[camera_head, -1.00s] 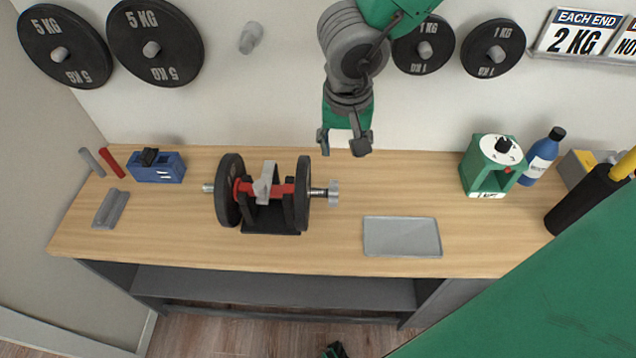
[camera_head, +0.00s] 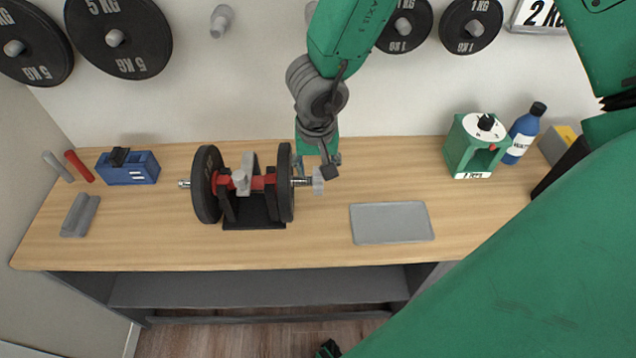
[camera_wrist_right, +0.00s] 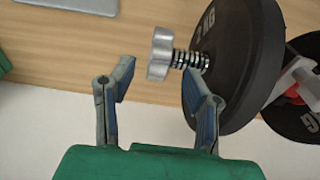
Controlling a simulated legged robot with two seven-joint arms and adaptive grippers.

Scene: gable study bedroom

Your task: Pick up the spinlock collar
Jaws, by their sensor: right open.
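The spinlock collar (camera_head: 318,181) is a silver star-shaped nut on the right end of the dumbbell bar, outside the right black plate (camera_head: 285,183). In the right wrist view the collar (camera_wrist_right: 161,54) sits on the threaded bar end, ahead of and between the two spread fingers. My right gripper (camera_head: 331,166) is just behind the collar in the head view, partly hidden by its own links. In the right wrist view this gripper (camera_wrist_right: 160,85) is open and empty, its fingers apart from the collar. My left gripper is not clearly visible.
The dumbbell rests in a black cradle (camera_head: 254,222) on the wooden bench (camera_head: 320,250). A grey tray (camera_head: 392,222) lies to the right, with bare wood between. A green timer-like device (camera_head: 472,148) and blue bottle (camera_head: 526,132) stand at back right. A blue box (camera_head: 130,170) stands left.

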